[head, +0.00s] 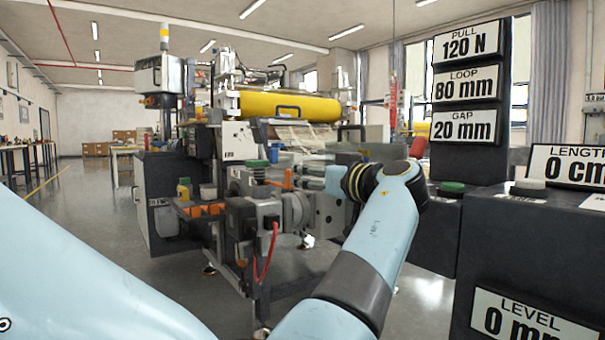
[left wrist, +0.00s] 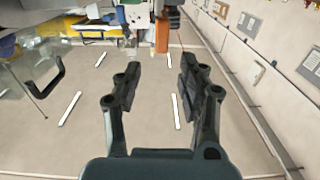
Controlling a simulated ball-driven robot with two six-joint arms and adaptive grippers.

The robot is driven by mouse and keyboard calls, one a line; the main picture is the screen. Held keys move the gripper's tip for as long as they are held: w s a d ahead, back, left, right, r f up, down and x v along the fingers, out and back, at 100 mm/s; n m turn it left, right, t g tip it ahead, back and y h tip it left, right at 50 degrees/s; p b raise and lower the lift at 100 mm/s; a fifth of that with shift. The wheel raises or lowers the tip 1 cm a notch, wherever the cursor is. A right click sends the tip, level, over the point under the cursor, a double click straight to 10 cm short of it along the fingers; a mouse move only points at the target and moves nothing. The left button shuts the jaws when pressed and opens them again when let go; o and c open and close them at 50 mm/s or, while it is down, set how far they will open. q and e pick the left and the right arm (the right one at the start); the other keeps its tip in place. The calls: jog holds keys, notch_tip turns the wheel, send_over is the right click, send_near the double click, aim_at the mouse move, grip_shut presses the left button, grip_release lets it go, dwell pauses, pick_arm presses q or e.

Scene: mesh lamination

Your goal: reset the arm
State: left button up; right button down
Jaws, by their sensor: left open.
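My left gripper (left wrist: 159,72) shows clearly in the left wrist view. Its two dark fingers stand apart with nothing between them, against the ceiling. In the head view my light blue left arm reaches from the bottom towards the middle, and its wrist with dark and yellow rings is bent in front of the laminating machine (head: 238,140). The fingers are hard to make out there against the machine. I cannot tell whether they touch anything. My right gripper is not in view.
The machine carries a yellow roller (head: 290,106) and stands close beyond my wrist. A dark cabinet with a LEVEL sign (head: 535,318) and a LENGTH sign (head: 568,167) stands at the right.

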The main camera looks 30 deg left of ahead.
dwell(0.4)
pick_arm(q)
jog(key=s+a+f+m+g+h, duration=0.1)
jog(key=s+a+f+m, duration=0.1)
jog(key=s+f, duration=0.75)
jog(key=s+a+f+m+h, duration=0.2)
jog(key=s+f, duration=0.2)
jog(key=f, duration=1)
jog(key=s+a+f+m+g+h, duration=0.15)
jog(key=s+f, duration=0.45)
jog(key=f, duration=0.6)
jog(key=s+f+m+g+h, duration=0.1)
jog(key=s+f+m+h, duration=0.1)
jog(key=s+f, duration=0.75)
jog(key=s+f+m+g+h, duration=0.25)
jog(key=s+f, duration=0.35)
jog(key=s, duration=0.6)
jog(key=s+d+f+m+h, duration=0.45)
jog(key=s+d+h, duration=0.25)
jog(key=s+d, duration=0.3)
jog(key=s+a+p, duration=0.1)
jog(key=s+p, duration=1.3)
jog(key=p, duration=0.1)
jog(key=shift+a+p, duration=0.15)
jog(key=shift+p, duration=0.2)
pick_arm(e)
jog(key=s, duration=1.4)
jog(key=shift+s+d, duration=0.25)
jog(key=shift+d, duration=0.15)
